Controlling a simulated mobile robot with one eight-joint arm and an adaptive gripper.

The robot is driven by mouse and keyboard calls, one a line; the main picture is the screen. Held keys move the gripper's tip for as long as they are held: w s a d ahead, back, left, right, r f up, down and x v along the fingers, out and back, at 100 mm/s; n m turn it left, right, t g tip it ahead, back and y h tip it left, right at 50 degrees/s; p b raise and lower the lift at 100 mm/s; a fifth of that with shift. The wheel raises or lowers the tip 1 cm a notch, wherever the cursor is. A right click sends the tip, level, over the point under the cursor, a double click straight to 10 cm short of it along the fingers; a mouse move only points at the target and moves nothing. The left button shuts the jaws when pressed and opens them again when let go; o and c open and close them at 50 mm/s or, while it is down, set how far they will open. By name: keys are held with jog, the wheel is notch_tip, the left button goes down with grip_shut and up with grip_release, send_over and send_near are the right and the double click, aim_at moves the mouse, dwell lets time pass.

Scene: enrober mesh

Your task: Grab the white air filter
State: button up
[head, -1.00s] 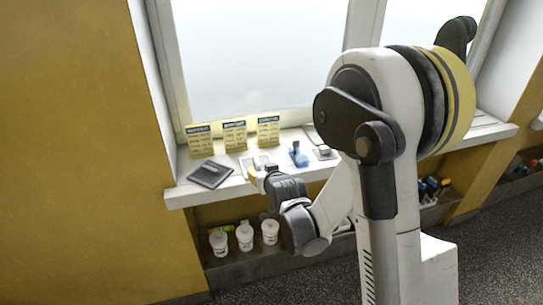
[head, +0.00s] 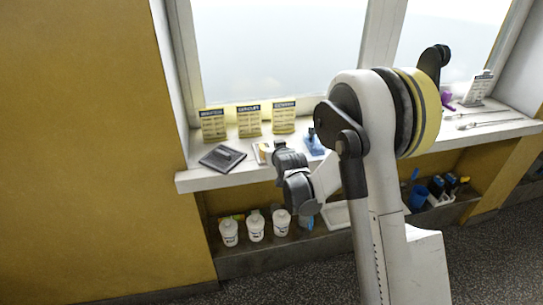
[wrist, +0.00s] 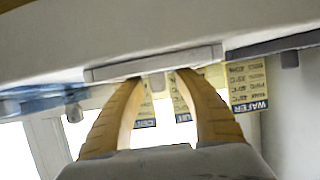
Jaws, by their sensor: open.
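A thin pale white-grey slab (wrist: 150,63) lies on the windowsill just beyond my fingertips in the wrist view. It may be the white air filter, but I cannot be sure. My gripper (wrist: 160,77) is open, with two yellow-tan fingers apart and nothing held between them. The fingertips are close to the slab's near edge; whether they touch it is unclear.
On the sill (head: 200,180) stand yellow signs (head: 249,121) at the back, a dark flat tray (head: 222,158) at left and a blue object (head: 314,143) at right. White jars (head: 255,228) and a blue cup (head: 418,197) stand on the shelf below. The window rises behind.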

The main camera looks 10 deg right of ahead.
grip_shut()
jog(key=shift+r, duration=0.15)
